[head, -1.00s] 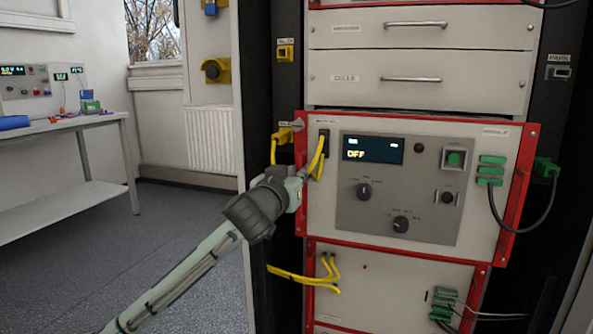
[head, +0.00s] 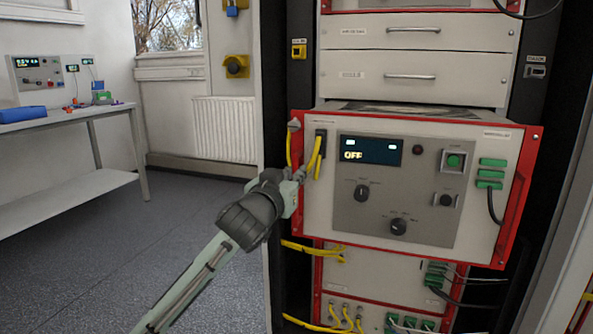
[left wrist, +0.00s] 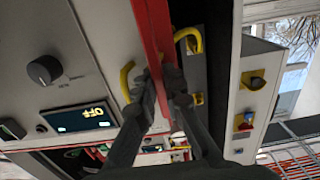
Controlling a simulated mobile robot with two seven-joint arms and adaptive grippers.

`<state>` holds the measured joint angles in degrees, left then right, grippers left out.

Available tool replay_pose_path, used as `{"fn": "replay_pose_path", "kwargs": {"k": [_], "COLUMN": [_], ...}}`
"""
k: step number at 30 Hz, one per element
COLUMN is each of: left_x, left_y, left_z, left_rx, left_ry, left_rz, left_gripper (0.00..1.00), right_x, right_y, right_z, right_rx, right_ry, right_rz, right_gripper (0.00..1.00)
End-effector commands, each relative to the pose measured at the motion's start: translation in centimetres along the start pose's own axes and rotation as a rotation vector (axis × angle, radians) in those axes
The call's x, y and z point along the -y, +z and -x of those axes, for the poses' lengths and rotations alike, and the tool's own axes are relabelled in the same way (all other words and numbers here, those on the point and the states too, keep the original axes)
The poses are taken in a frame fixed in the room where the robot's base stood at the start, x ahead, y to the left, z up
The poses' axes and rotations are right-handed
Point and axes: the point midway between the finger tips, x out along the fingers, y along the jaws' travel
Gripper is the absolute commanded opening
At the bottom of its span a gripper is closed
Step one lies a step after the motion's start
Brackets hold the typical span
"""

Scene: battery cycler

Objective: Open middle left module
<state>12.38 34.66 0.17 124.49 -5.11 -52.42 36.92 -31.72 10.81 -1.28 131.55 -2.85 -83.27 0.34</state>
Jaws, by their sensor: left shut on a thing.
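The middle module (head: 318,222) has a pale front with red edges, a display reading OFF, knobs and green connectors. It stands out from the rack, with part of its top showing. My left gripper (head: 306,172) is shut on its left red edge. In the left wrist view the fingers (left wrist: 169,78) clasp the red edge (left wrist: 152,30), one on each side. The module's front panel (left wrist: 25,88) shows there too. The fingertips are small in the head view. My right gripper is not in view.
Yellow cables (head: 318,158) loop at the module's left edge, close to my gripper. Drawers (head: 380,67) sit above, and a lower module (head: 385,272) with yellow and green-plugged cables sits below. A table (head: 70,123) stands far left; the floor between is clear.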

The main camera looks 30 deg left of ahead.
Motion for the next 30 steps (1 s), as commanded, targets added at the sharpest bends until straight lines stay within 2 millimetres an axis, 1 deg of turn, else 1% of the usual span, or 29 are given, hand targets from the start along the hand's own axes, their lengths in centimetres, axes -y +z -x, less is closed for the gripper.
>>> {"fn": "replay_pose_path", "kwargs": {"k": [13, 14, 18, 19, 27, 30], "left_x": [-0.01, -0.01, -0.01, -0.01, 0.00, -0.07], "left_y": [0.08, 0.07, 0.05, 0.04, -0.01, -0.02], "left_z": [0.16, 0.16, 0.15, 0.15, 0.21, 0.88], "left_rx": [0.001, 0.001, 0.001, 0.001, 0.000, -0.001], "left_ry": [0.000, 0.000, 0.000, 0.000, 0.000, 0.002], "left_rz": [-0.001, -0.001, -0.001, -0.001, 0.000, 0.001], "left_gripper": [0.00, 0.11, 0.29, 0.31, 0.31, 0.31], "right_x": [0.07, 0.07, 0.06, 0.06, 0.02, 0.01], "right_y": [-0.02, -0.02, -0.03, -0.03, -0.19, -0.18], "right_z": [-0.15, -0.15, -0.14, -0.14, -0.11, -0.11], "right_rx": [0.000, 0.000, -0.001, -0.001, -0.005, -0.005], "right_ry": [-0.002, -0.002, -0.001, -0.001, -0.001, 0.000], "right_rz": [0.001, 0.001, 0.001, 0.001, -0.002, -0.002], "right_gripper": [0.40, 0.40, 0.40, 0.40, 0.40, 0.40]}}
